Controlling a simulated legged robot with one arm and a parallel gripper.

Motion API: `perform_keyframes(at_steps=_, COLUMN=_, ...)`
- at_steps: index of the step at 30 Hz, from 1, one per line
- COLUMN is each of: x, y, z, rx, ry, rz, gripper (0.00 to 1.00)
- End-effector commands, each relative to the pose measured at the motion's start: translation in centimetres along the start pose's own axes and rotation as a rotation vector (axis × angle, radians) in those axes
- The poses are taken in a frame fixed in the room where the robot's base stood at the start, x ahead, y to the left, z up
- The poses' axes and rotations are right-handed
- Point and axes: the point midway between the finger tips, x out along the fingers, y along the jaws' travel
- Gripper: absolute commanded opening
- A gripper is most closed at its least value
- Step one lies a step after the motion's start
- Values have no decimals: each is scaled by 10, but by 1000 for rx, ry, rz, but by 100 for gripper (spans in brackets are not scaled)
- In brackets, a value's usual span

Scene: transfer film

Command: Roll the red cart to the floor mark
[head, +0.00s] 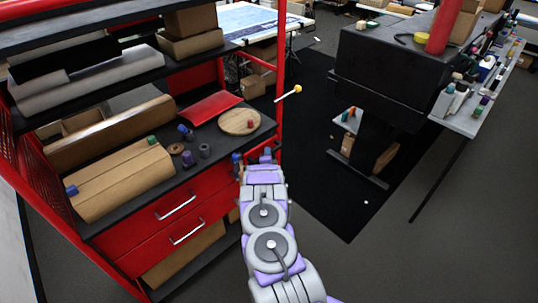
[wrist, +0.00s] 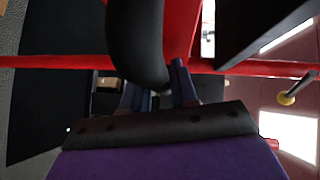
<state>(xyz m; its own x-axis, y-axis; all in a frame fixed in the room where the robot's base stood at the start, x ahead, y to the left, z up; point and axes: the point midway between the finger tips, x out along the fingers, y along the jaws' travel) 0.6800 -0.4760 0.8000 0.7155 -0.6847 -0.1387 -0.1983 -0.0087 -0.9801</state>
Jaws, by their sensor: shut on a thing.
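The red cart (head: 205,197) fills the left of the head view. It has dark shelves, two red drawers with silver handles and a thin red corner post (head: 281,75). My gripper (head: 253,158) is at the cart's near right corner, beside the lower part of that post. In the wrist view my gripper (wrist: 160,92) has its fingers close to the red frame, with a black curved piece (wrist: 139,40) in front. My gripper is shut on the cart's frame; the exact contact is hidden. I cannot make out a clear floor mark.
Cardboard boxes, a round wooden board (head: 239,122) and small cylinders sit on the cart. A black mat (head: 315,180) lies on the floor to its right. A dark workbench (head: 385,65) and a narrow grey table (head: 462,122) stand beyond. Grey floor at front right is clear.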

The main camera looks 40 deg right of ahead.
Motion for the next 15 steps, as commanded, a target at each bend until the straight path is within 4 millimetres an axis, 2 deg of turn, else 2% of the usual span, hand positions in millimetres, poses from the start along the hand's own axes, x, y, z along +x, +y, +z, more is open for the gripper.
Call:
perform_keyframes(at_steps=1, x=-1, y=8, z=0, rx=-2, ry=-3, rz=15, gripper=0)
perform_keyframes(at_steps=6, x=5, y=10, z=-4, rx=4, ry=-2, rz=18, gripper=0)
perform_keyframes(at_steps=7, x=6, y=11, z=-5, rx=5, ry=-2, rz=17, gripper=29)
perform_keyframes(at_steps=12, x=10, y=9, z=-8, rx=9, ry=-2, rz=12, gripper=45)
perform_keyframes(at_steps=15, x=7, y=7, z=-6, rx=8, ry=-2, rz=9, gripper=47)
